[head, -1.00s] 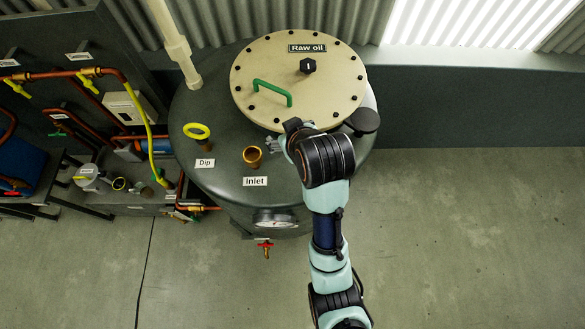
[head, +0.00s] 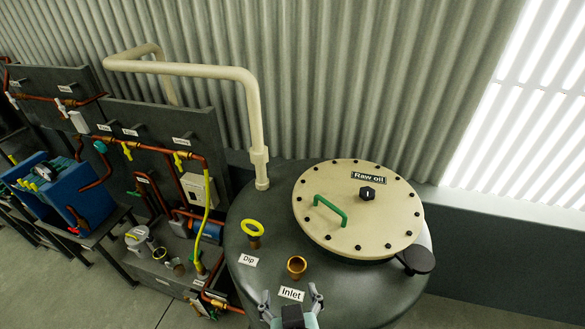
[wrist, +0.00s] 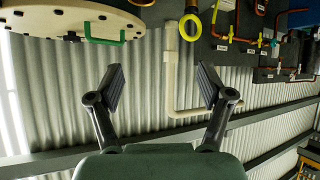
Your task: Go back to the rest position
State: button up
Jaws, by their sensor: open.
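My gripper (head: 291,304) is at the bottom edge of the head view, in front of the Inlet label on the dark raw oil tank (head: 262,291). Its two fingers are spread apart with nothing between them. In the wrist view my gripper (wrist: 160,88) is also open and empty, with the corrugated wall behind it. The rest of my arm is below the head view's edge.
The tank carries a cream lid (head: 330,227) with a green handle (head: 331,210), a brass inlet (head: 297,265) and a yellow dip ring (head: 253,228). A cream pipe (head: 250,100) rises behind. Piping panels (head: 170,125) and a blue machine (head: 70,190) stand left.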

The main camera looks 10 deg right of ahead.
jog(key=shift+t+y, duration=0.5)
jog(key=shift+t, duration=0.1)
jog(key=s+a, duration=0.1)
jog(key=s+a+r, duration=0.1)
jog(key=a, duration=0.1)
jog(key=a+r, duration=0.1)
jog(key=shift+s+a, duration=0.35)
jog(key=shift+s, duration=0.05)
